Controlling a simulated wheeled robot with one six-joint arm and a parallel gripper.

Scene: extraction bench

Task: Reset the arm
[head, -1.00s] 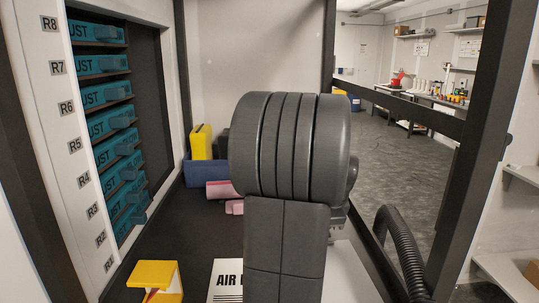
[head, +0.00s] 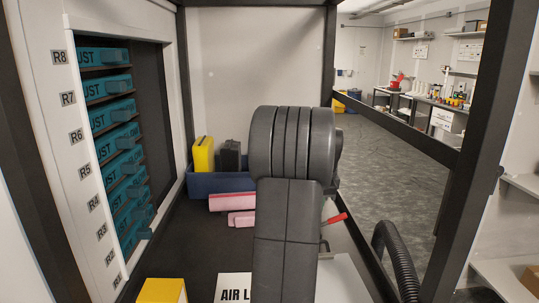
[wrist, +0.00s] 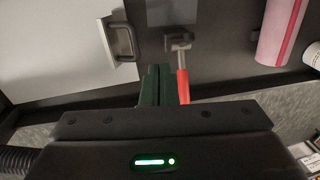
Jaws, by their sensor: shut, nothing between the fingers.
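My gripper (wrist: 154,86) shows in the wrist view as two dark green fingers, closed together with nothing between them. It is over the bench near a white panel and a red-handled lever (wrist: 183,86), which lies just right of the fingers in that view. I cannot tell whether they touch. In the head view my own dark arm fills the centre and hides the gripper. The red lever (head: 335,219) shows just right of the arm there.
A rack of teal cartridges (head: 115,119) lines the left wall. A blue bin (head: 205,184) holds a yellow case (head: 203,154). Pink rolls (head: 233,202) lie before it. A yellow box (head: 162,290) is at front left. A black hose (head: 398,255) is at right.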

